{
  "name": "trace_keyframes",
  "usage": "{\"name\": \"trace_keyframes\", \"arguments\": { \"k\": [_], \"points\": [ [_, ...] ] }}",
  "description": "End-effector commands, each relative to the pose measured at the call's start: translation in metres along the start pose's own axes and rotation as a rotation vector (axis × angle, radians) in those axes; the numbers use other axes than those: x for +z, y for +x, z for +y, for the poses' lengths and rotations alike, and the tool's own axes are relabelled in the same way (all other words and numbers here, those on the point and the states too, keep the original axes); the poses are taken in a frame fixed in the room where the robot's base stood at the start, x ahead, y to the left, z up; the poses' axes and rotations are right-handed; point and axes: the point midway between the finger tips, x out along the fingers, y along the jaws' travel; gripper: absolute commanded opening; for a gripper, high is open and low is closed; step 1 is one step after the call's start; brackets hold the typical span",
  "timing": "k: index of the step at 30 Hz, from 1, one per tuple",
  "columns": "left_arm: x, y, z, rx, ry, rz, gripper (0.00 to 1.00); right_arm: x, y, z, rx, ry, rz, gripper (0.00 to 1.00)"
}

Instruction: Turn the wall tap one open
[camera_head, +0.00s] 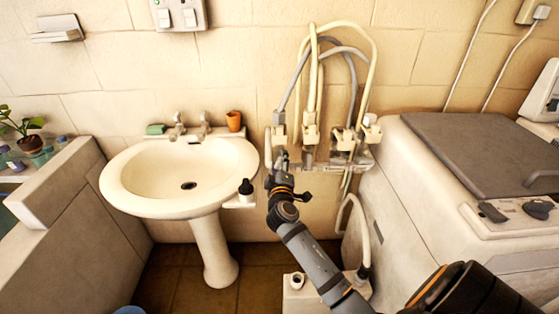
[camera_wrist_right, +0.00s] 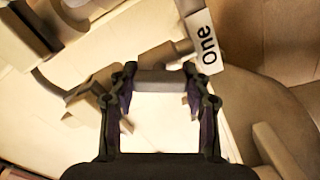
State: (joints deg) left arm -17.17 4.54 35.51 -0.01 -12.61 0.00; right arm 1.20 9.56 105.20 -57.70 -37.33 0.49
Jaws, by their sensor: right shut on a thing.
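My right gripper (camera_head: 280,165) is at the left end of the wall taps, right of the washbasin. In the right wrist view its two fingers (camera_wrist_right: 160,108) are shut on a short grey bar, the handle of wall tap one (camera_wrist_right: 160,80). A white tag (camera_wrist_right: 205,42) reading "One" is just above and right of that handle. In the head view the leftmost wall tap (camera_head: 279,131) stands just above my gripper, which partly hides its lower part. I cannot tell how far the handle is turned. My left gripper is not in view.
Several hoses (camera_head: 371,60) loop above the taps. A top-lidded machine (camera_head: 410,190) stands close on the right. Tiled floor (camera_head: 190,285) shows below the basin.

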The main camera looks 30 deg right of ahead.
Motion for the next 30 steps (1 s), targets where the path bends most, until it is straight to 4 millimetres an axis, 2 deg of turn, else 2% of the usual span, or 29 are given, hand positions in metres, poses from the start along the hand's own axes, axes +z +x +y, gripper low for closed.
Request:
{"name": "trace_keyframes", "arguments": {
  "k": [15, 30],
  "points": [
    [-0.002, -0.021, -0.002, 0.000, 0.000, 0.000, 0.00, -0.001, 0.000, 0.000, -0.001, -0.387, 0.001, 0.17],
    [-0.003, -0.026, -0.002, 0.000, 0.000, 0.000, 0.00, 0.000, 0.000, -0.001, -0.001, -0.502, 0.001, 0.17]
  ]
}}
